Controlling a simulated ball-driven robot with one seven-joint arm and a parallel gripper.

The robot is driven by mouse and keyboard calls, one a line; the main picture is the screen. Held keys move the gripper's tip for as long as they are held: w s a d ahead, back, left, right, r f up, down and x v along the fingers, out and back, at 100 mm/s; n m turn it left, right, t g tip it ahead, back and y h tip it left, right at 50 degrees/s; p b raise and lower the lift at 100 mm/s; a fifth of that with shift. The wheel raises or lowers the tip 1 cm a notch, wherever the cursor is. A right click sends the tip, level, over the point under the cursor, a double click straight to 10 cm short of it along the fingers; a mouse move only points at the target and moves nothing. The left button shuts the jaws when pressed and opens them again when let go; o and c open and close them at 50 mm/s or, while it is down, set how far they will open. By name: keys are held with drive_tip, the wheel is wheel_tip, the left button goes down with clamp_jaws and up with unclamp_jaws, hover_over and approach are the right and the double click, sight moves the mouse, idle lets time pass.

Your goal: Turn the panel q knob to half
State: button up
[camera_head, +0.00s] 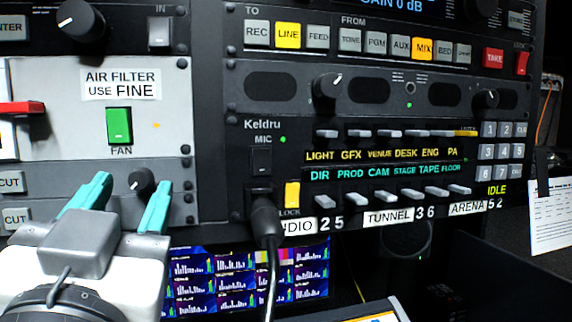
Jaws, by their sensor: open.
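No label with a "q" is readable, so I cannot tell for sure which knob is the panel q knob. My gripper (130,196), with teal fingertips, is open and empty at the lower left. Its fingers point up toward this knob, which shows between and slightly above the right fingertip. I cannot tell whether either finger touches it.
A large black knob (81,20) is at the upper left. A cable plug (264,218) sticks out right of my gripper. Lit screens (205,285) are below.

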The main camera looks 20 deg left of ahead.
drive_tip(key=shift+x, duration=0.8)
drive_tip(key=shift+c, duration=0.2)
clamp_jaws()
